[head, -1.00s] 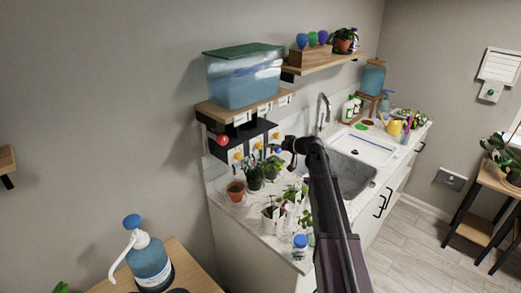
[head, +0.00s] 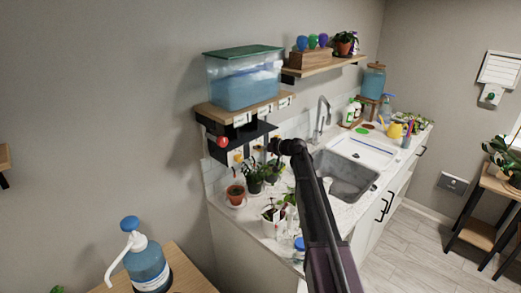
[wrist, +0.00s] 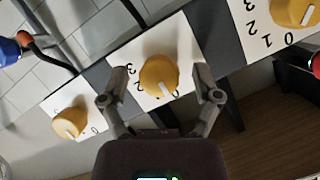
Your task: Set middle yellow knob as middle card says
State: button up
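The middle yellow knob (wrist: 158,75) sits on a white numbered plate on the dark panel, in the middle of the wrist view. Its white pointer line points toward the lower numbers, between me and the plate's edge; I cannot tell the exact number. My gripper (wrist: 160,84) is open, one finger on each side of this knob, with no clear contact. Another yellow knob (wrist: 70,122) is at left and a third (wrist: 296,10) at upper right. In the head view my gripper (head: 273,147) is at the panel. The middle card (head: 263,109) on the shelf edge is too small to read.
A blue water tank (head: 244,78) stands on the shelf above the panel. A red ball (head: 222,141) is at the panel's left end. Potted plants (head: 254,177) stand on the counter below. The sink (head: 346,175) is to the right.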

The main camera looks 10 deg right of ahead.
grip_shut()
jog(key=shift+m, duration=0.3)
jog(key=shift+f+m+y+b, duration=0.15)
jog(key=shift+m+y+b, duration=0.75)
jog(key=shift+m, duration=0.3)
jog(key=m+y+b, duration=0.1)
jog(key=m, duration=0.1)
jog(key=shift+f+m+g+y+b, duration=0.1)
jog(key=shift+m+g+y+b, duration=0.2)
jog(key=shift+m+b, duration=0.1)
jog(key=m+y+b, duration=0.1)
jog(key=m+b, duration=0.1)
jog(key=m, duration=0.1)
jog(key=shift+m+y+b, duration=0.3)
jog(key=shift+m+y, duration=0.1)
jog(key=shift+m+t+y+b, duration=0.45)
jog(key=shift+m+b, duration=0.45)
jog(key=shift+m, duration=0.7)
